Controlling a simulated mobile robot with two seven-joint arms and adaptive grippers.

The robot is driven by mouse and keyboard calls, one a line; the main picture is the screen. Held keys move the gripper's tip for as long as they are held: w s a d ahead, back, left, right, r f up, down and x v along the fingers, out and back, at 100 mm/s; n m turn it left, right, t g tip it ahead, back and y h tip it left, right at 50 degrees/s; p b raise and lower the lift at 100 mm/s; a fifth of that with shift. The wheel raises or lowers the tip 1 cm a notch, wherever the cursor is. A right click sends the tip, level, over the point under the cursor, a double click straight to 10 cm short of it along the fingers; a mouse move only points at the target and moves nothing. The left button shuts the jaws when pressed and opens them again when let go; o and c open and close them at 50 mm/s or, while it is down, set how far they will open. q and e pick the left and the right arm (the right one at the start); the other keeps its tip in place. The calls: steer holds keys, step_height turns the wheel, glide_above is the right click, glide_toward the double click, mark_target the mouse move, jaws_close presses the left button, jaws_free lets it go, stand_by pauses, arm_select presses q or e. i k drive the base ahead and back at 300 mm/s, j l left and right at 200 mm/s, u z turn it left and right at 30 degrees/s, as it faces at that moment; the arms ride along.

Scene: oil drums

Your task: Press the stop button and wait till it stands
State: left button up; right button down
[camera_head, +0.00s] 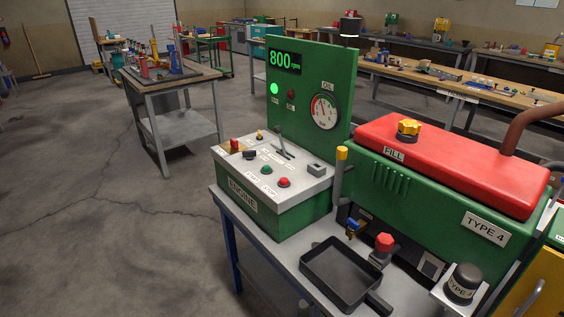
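The engine control box (270,196) is green with a grey top and stands on the bench at the centre. On its top are a red stop button (284,183), a green button (266,170) to its left, and a lever (283,146). The green panel (335,84) behind it has a display (285,60) reading 800 rpm. A green lamp (274,89) on the panel is lit, and the red lamp (291,94) beside it looks dark. An oil gauge (324,111) sits at the right. Neither of my grippers is in view.
A green engine with a red cover (450,160) and yellow fill cap (407,129) stands right of the box. A black tray (345,272) lies in front on the bench. Another workbench (170,100) stands behind left. The floor at left is clear.

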mark_target(283, 181)
steer(key=i+j+z, duration=0.2)
steer(key=i+j, duration=0.2)
steer(key=j, duration=0.25)
steer(key=i+j+z, duration=0.1)
steer(key=j, duration=0.2)
steer(key=i+j+z, duration=0.1)
steer(key=i+j, duration=0.15)
steer(key=j, duration=0.15)
steer(key=i+j+z, duration=0.1)
steer(key=j, duration=0.25)
